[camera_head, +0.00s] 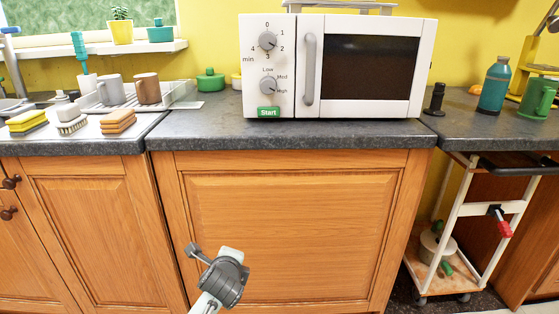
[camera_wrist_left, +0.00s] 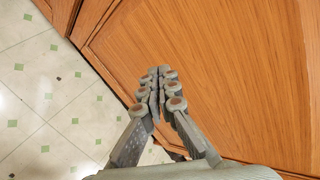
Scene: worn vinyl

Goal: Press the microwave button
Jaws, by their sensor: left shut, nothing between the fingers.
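The white microwave (camera_head: 340,68) stands on the dark countertop in the head view. Its green Start button (camera_head: 268,113) is at the bottom of the left control panel, below two grey dials. The door with a dark window and a vertical handle (camera_head: 310,68) is closed. My left gripper (camera_head: 194,251) is low in front of the wooden cabinet, below the countertop, well below and to the left of the button. In the left wrist view its fingers (camera_wrist_left: 159,92) are shut together and empty, with the cabinet door beyond. My right gripper is not in view.
The countertop edge (camera_head: 290,138) juts above my left gripper. A dish rack (camera_head: 165,97) with two mugs, sponges and a brush are at the left. A dark pepper mill (camera_head: 434,99) and a teal bottle (camera_head: 494,86) stand right of the microwave. A white trolley (camera_head: 470,215) stands at the right.

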